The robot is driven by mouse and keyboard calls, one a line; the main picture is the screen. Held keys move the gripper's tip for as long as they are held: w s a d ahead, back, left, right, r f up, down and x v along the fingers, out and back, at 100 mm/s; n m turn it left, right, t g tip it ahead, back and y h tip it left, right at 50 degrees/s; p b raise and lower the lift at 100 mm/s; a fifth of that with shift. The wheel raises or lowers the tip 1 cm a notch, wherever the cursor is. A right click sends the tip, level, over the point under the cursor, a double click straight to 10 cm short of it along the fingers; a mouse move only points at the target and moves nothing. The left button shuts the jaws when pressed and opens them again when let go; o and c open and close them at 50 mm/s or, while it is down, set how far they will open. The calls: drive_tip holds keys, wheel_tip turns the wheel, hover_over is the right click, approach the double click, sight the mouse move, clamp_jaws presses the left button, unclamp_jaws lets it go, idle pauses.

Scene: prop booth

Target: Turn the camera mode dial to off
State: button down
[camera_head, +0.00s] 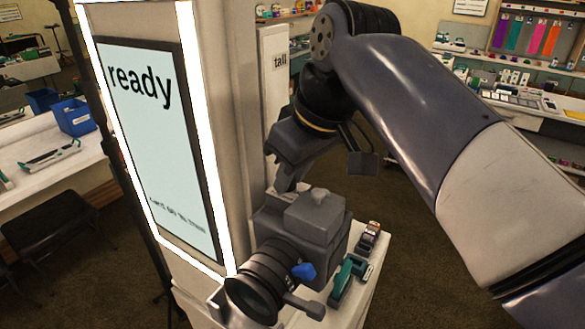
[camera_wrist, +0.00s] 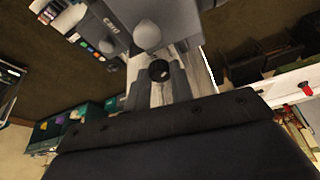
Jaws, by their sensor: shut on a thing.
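The dark grey camera (camera_head: 300,232) stands on a white stand, its lens (camera_head: 258,285) toward the front and a blue lever (camera_head: 303,271) on the lens. My gripper (camera_head: 287,182) reaches down to the camera's far side, where the camera hides its fingertips. In the wrist view the camera body (camera_wrist: 165,14) fills the top, with a pale rounded knob (camera_wrist: 147,36) on it. A small black round dial (camera_wrist: 159,70) sits between the fingers of my gripper (camera_wrist: 158,76), which is shut on it. I cannot read the dial's setting.
A lit screen panel (camera_head: 150,130) reading "ready" rises close to the left of the camera. A teal stapler-like item (camera_head: 347,281) and a small grey item (camera_head: 370,238) lie on the stand right of it. A blue bin (camera_head: 73,116) stands on a white table at left.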

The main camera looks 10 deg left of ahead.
drive_tip(key=n+p, duration=0.1)
drive_tip(key=n, duration=0.1)
drive_tip(key=n+g+p, duration=0.1)
drive_tip(key=n, duration=0.1)
drive_tip(key=n+g+y+p, duration=0.1)
drive_tip(key=n, duration=0.1)
drive_tip(key=shift+w+d+r, duration=0.1)
drive_tip(key=shift+w+r, duration=0.05)
drive_tip(key=shift+w, duration=0.1)
drive_tip(key=n+g+p, duration=0.1)
drive_tip(key=n, duration=0.1)
drive_tip(key=n+g+p, duration=0.1)
drive_tip(key=n, duration=0.1)
drive_tip(key=shift+w+n+p, duration=0.2)
drive_tip(key=shift+n+p, duration=0.1)
drive_tip(key=shift+n, duration=0.1)
drive_tip(key=shift+h, duration=0.3)
drive_tip(key=c, duration=1.2)
unclamp_jaws()
drive_tip(key=shift+c, duration=0.2)
drive_tip(key=shift+f, duration=0.2)
